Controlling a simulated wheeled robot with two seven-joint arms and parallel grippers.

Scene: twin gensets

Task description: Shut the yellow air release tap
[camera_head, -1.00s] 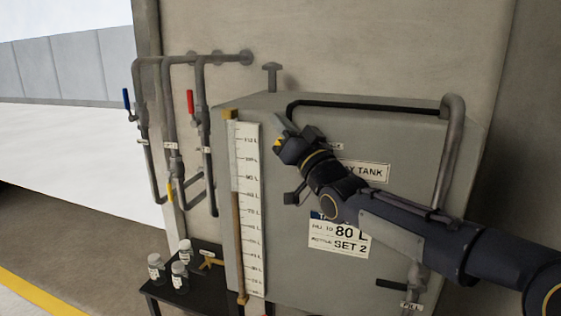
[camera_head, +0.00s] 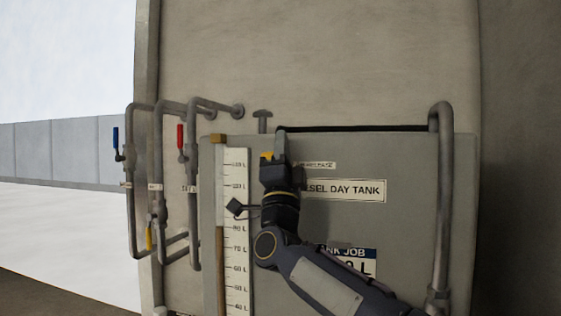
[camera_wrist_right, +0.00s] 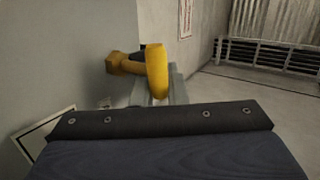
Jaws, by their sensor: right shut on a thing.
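The yellow air release tap (camera_head: 266,156) is on the upper front of the grey day tank (camera_head: 405,240), left of a small label (camera_head: 317,165) partly reading "release". In the head view, my right gripper (camera_head: 275,160) covers most of it. In the right wrist view, the tap's yellow lever (camera_wrist_right: 157,72) stands roughly upright in front of its stubby yellow body (camera_wrist_right: 124,64). My left gripper is not in view.
A white level scale (camera_head: 237,220) runs down the tank's left side. Further left, wall pipes carry blue (camera_head: 116,138), red (camera_head: 181,138) and another yellow (camera_head: 149,238) handle. A grey pipe (camera_head: 441,200) runs down the tank's right side.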

